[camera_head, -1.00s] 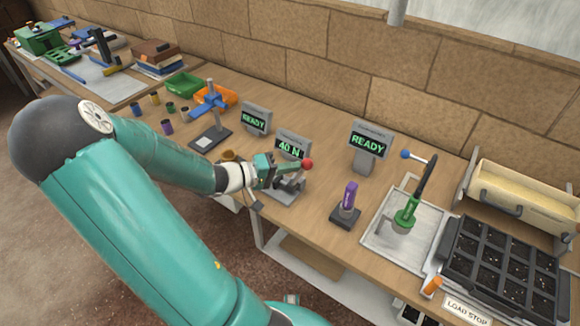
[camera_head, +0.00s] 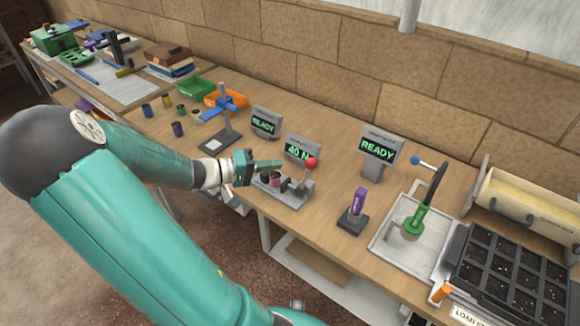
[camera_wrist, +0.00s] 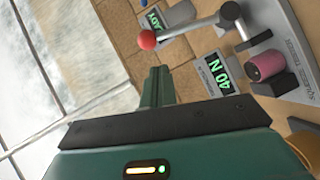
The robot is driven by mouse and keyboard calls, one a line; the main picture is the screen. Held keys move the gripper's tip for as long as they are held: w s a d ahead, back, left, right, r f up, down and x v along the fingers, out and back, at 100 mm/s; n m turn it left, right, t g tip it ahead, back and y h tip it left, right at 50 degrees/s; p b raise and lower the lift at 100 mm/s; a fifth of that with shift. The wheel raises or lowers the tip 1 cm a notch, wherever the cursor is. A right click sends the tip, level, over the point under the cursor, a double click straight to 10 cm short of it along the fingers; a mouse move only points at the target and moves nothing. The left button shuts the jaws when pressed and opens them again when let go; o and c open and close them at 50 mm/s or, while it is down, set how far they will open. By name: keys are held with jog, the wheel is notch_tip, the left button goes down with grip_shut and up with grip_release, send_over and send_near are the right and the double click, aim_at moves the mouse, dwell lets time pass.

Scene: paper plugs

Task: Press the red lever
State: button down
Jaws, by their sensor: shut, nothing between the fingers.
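The red lever is a grey arm with a red ball knob (camera_head: 311,162) on a small grey squeeze tester (camera_head: 293,198). In the wrist view the knob (camera_wrist: 147,40) is at the upper middle, and its arm runs right to the tester (camera_wrist: 293,50). A pink plug (camera_head: 274,179) sits in the tester; it also shows in the wrist view (camera_wrist: 266,66). My gripper (camera_head: 277,164) is shut and empty. Its fingers (camera_wrist: 157,84) point towards the lever from the left, apart from the knob in the wrist view.
A screen (camera_head: 302,150) reading 40 N stands behind the tester. Two READY screens (camera_head: 264,122) (camera_head: 379,149) stand either side.

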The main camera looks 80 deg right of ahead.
jog(key=v, duration=0.5)
jog(key=shift+w+a+r, duration=0.1)
jog(key=shift+w, duration=0.1)
dwell(0.3)
jog(key=w+a+n+t+y, duration=0.3)
jog(key=w+a+t, duration=0.2)
jog(key=a, duration=0.5)
jog(key=w+a+n+t+y, duration=0.25)
jog(key=w+a+t, duration=0.25)
jog(key=a, duration=0.4)
jog(key=a+r+n+t+y, duration=0.1)
jog(key=a+r+n+t, duration=0.1)
jog(key=a, duration=0.5)
jog(key=a+r+n+t+y, duration=0.1)
jog(key=a+r+n+t, duration=0.2)
jog(key=a+r, duration=0.3)
jog(key=w+a+r+n+t+y, duration=0.1)
jog(key=a+r+n+t, duration=0.2)
jog(key=a, duration=0.4)
jog(key=shift+a+r+t, duration=0.4)
jog(key=shift+r+t, duration=0.1)
jog(key=shift+r, duration=0.05)
